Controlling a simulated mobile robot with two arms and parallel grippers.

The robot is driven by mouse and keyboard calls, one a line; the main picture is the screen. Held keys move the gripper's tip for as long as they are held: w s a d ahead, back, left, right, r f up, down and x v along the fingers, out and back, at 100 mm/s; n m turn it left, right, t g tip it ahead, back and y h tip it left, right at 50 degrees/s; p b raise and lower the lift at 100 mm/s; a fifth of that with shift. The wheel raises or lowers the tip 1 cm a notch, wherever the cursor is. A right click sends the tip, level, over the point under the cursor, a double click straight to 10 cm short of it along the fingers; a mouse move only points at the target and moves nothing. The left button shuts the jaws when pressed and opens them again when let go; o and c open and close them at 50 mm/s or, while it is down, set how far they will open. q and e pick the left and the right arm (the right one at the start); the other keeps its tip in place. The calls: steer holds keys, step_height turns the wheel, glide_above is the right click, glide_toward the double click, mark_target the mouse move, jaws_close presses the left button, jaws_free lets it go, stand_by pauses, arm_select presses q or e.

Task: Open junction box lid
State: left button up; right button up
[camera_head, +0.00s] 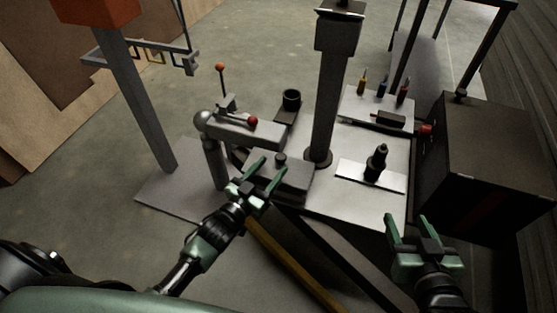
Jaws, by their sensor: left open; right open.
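A grey post stands on the light bench and carries a dark grey box (339,34) with a pale strip along its top. A low grey box (293,177) with a dark round knob lies on the bench near the middle. I cannot tell which of these is the junction box, and no lid shows clearly open. My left gripper (264,173) is open, with its green fingers at the near left side of the low grey box; contact cannot be told. My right gripper (418,232) is open and empty at lower right, in front of the black cabinet.
A black cabinet (485,160) stands at right. A grey arm-like fixture with a red knob (252,120) is behind my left gripper. A black cup (291,98), a dark fitting on a white plate (350,173) and a small tool stand crowd the bench. A yellow bar (290,265) runs below.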

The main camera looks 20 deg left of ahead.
mark_target(278, 161)
arm_select(q)
steer(key=x, duration=0.3)
steer(key=shift+w+f+b, duration=0.1)
steer(key=shift+w+b, duration=0.05)
steer(key=shift+b, duration=0.15)
steer(key=shift+w+d, duration=0.15)
steer(key=shift+w, duration=0.25)
arm_select(e)
steer(key=shift+w+a+r+t+y, duration=0.2)
steer(key=shift+w+r+t, duration=0.2)
steer(key=shift+r, duration=0.4)
steer(key=shift+w+a+r+t+y, duration=0.1)
steer(key=shift+w+a+r+t, duration=0.15)
steer(key=shift+r+t, duration=0.4)
steer(key=shift+w+a+r+t+y, duration=0.15)
steer(key=shift+w+r+t, duration=0.25)
steer(key=shift+r, duration=0.5)
arm_select(q)
jaws_close()
